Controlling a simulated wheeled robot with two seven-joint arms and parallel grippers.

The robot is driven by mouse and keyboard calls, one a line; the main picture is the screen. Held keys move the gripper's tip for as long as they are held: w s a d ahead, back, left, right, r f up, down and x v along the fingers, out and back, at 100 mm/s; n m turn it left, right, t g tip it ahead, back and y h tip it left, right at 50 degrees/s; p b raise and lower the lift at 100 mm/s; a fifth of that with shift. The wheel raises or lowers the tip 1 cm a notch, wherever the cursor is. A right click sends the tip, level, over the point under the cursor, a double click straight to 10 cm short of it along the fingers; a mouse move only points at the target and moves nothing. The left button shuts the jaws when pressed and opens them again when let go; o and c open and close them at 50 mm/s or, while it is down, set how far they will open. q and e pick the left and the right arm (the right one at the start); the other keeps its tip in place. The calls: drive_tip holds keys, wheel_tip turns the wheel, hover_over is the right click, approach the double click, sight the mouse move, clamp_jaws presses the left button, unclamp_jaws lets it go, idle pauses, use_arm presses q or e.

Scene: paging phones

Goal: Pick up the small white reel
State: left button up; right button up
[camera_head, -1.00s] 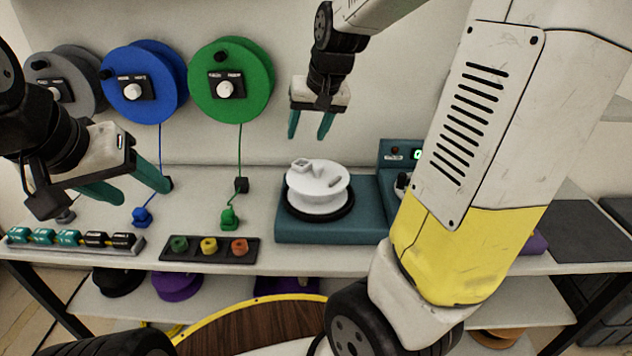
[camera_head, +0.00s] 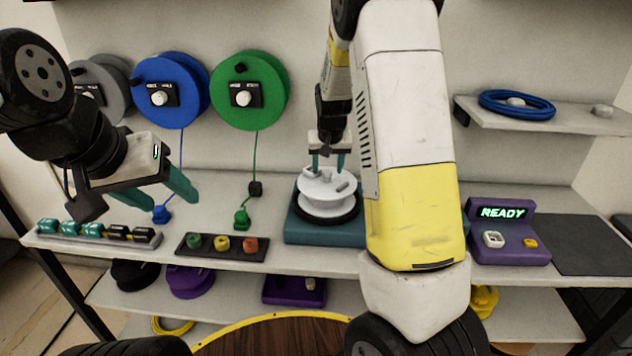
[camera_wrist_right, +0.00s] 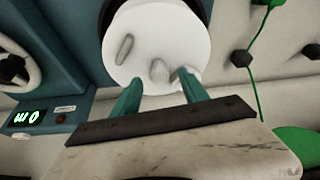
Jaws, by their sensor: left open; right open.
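The small white reel (camera_head: 326,189) sits on a black round base on the teal scale-like unit (camera_head: 298,228) on the bench. My right gripper (camera_head: 328,170) is open just above it, fingers pointing down. In the right wrist view the white reel (camera_wrist_right: 158,45) lies beyond the teal fingertips of my right gripper (camera_wrist_right: 158,84), with a small knob between the tips. I cannot tell whether the fingers touch it. My left gripper (camera_head: 180,192) is open and empty above the left part of the bench.
Grey, blue (camera_head: 172,88) and green (camera_head: 248,90) reels hang on the back wall. A tray of coloured pieces (camera_head: 222,246) and a connector rack (camera_head: 98,233) lie at the front left. A purple READY unit (camera_head: 505,238) stands right. A shelf (camera_head: 560,117) holds a blue coil.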

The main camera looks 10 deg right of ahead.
drive_tip(key=shift+w+f, duration=0.25)
drive_tip(key=shift+f, duration=0.35)
clamp_jaws()
idle(1.0)
